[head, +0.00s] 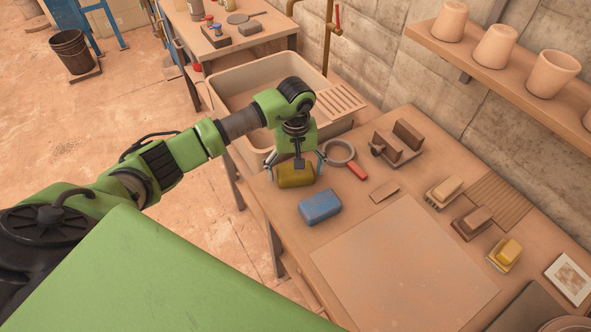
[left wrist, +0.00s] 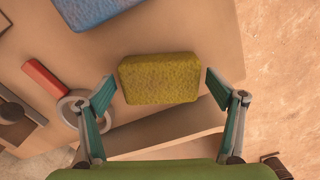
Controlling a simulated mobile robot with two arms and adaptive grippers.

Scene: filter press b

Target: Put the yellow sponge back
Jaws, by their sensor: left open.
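The yellow sponge (head: 296,176) lies near the front edge of the wooden table, at the corner by the sink. In the left wrist view the yellow sponge (left wrist: 158,76) sits between the two fingertips, with a gap on each side. My left gripper (head: 295,168) is open and points down over the sponge. Its fingers (left wrist: 160,86) are spread wider than the sponge and appear not to touch it. My right gripper does not show in either view.
A blue sponge (head: 320,207) lies close by, also in the left wrist view (left wrist: 97,10). A sink (head: 232,90) adjoins the table. A large board (head: 403,265) lies flat.

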